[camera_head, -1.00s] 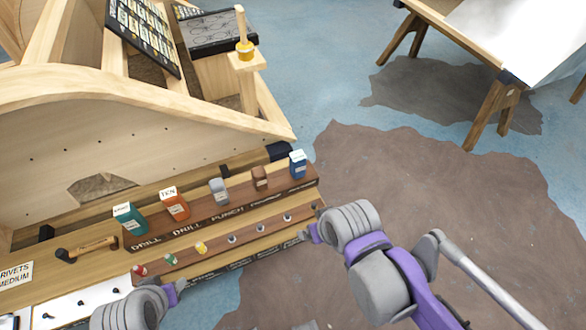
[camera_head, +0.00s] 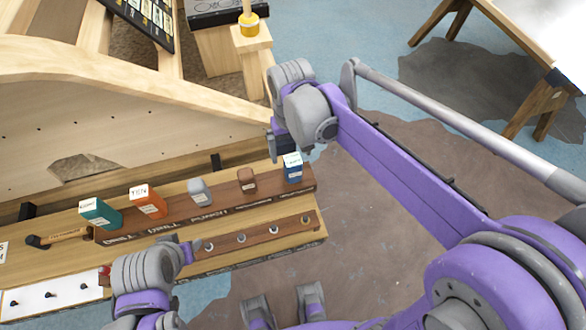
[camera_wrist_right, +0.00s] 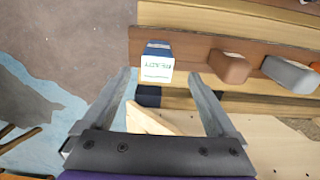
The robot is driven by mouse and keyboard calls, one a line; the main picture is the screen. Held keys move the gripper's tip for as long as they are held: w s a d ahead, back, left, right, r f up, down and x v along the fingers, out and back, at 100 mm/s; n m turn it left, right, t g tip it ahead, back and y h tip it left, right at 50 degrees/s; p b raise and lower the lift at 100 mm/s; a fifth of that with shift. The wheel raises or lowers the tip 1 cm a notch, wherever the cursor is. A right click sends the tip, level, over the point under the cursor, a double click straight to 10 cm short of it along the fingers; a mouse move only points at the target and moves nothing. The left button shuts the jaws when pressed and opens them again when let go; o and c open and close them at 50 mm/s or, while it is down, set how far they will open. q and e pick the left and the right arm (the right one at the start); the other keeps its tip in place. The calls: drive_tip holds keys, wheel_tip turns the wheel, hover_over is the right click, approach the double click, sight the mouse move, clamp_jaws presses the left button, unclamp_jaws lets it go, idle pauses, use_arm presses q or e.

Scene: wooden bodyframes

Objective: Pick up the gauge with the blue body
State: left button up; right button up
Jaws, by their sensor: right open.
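The gauge with the blue body (camera_head: 293,173) stands at the right end of a dark wooden rack, its white label facing up. In the right wrist view the blue gauge (camera_wrist_right: 157,49) shows near the tips of my right gripper (camera_wrist_right: 160,78). That gripper is open and empty, its two fingers spread to either side of the gauge's label. In the head view my right gripper (camera_head: 277,143) hangs just behind and left of the blue gauge, partly hidden by its wrist. My left gripper (camera_head: 187,252) is over the lower rack; its jaws cannot be made out.
A brown gauge (camera_head: 246,180), a grey gauge (camera_head: 199,191), an orange gauge (camera_head: 148,203) and a teal gauge (camera_head: 101,215) stand along the same rack (camera_head: 222,206). A wooden frame (camera_head: 120,115) rises behind. Open floor (camera_head: 370,190) lies to the right.

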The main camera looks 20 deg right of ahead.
sight(293, 159)
drive_tip(key=f, duration=0.5)
drive_tip(key=shift+d+f, duration=0.2)
drive_tip(key=shift+f, duration=0.15)
clamp_jaws()
